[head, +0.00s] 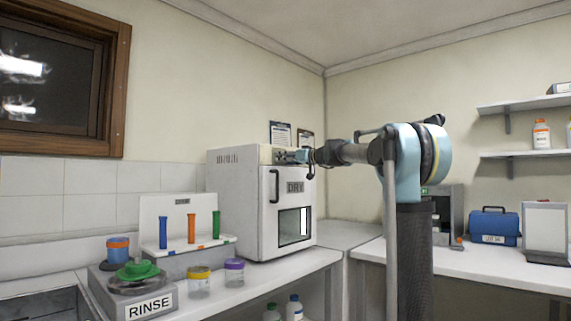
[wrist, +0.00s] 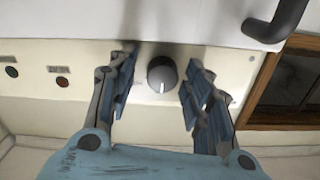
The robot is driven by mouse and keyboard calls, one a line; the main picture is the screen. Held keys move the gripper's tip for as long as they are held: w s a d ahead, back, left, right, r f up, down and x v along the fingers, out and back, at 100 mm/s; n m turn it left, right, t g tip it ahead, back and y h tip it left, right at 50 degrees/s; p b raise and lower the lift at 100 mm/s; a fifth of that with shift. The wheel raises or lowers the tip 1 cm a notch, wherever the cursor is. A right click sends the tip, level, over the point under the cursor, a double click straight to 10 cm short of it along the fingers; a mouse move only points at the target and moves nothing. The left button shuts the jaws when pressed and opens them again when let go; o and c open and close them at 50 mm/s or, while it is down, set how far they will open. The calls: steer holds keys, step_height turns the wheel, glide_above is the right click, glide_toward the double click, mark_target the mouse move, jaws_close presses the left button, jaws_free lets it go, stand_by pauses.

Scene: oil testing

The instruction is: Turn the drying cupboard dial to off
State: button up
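The drying cupboard (head: 235,205) is a white box labelled DRY, standing on the counter in the head view. Its dial (wrist: 162,74) shows in the wrist view as a round grey knob with a white mark near its lower edge, on a cream panel. My gripper (wrist: 158,88) is open, with one blue-padded finger on each side of the dial and a gap to both. In the head view my gripper (head: 291,157) is at the top front of the cupboard and hides the dial there.
A dark door handle (head: 274,185) is on the cupboard front; it also shows at the upper right of the wrist view (wrist: 277,22). Green and red round buttons (wrist: 62,82) sit left of the dial. A rack with coloured tubes (head: 190,228) and several jars stand left of the cupboard.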

steer(key=shift+s, duration=0.15)
steer(key=v, duration=1.1)
steer(key=shift+s+d, duration=0.2)
steer(key=shift+d, duration=0.15)
steer(key=shift+f, duration=0.15)
steer(key=s+d+f+m+g+h, duration=0.1)
steer(key=s+d+f+g+h, duration=0.15)
steer(key=s+f, duration=1.1)
steer(key=s+d+f+m+g+h, duration=0.1)
steer(key=s+f+g+h, duration=0.25)
steer(key=s+f, duration=1)
steer(key=s+d+f+m+g+h, duration=0.1)
steer(key=s+d+f, duration=0.4)
steer(key=f, duration=0.5)
steer(key=s+d+f+m+g+h, duration=0.1)
steer(key=s+d+f+m+h, duration=0.2)
steer(key=s+f, duration=0.4)
steer(key=s+d+f+m+h, duration=0.2)
steer(key=s+d+f+h, duration=0.2)
steer(key=f, duration=1.1)
steer(key=s+d, duration=0.2)
steer(key=d, duration=0.1)
steer(key=shift+s+g, duration=0.3)
steer(key=shift+g, duration=0.1)
steer(key=shift+d, duration=0.1)
